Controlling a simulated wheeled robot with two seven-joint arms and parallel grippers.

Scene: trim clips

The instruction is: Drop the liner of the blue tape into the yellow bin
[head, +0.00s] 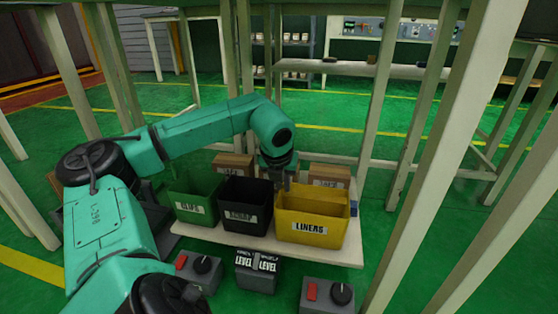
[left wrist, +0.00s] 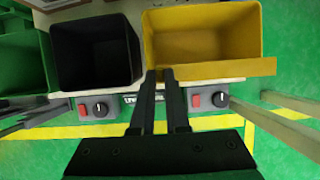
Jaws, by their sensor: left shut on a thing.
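The yellow bin (head: 300,213) stands on a pale board and carries a label that looks like "LINERS". It also shows in the left wrist view (left wrist: 232,68). My left gripper (head: 287,183) is above the left part of the yellow bin, pointing down. In the left wrist view its two fingers (left wrist: 160,73) come close together and overlap the bin's left edge. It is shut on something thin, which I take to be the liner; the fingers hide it. The blue tape cannot be made out clearly. My right gripper is not in view.
A black bin (head: 247,215) and a green bin (head: 195,208) stand left of the yellow bin. Cardboard boxes (head: 330,175) sit behind. Switch boxes (head: 327,296) stand in front. Pale frame posts (head: 378,100) rise around the board.

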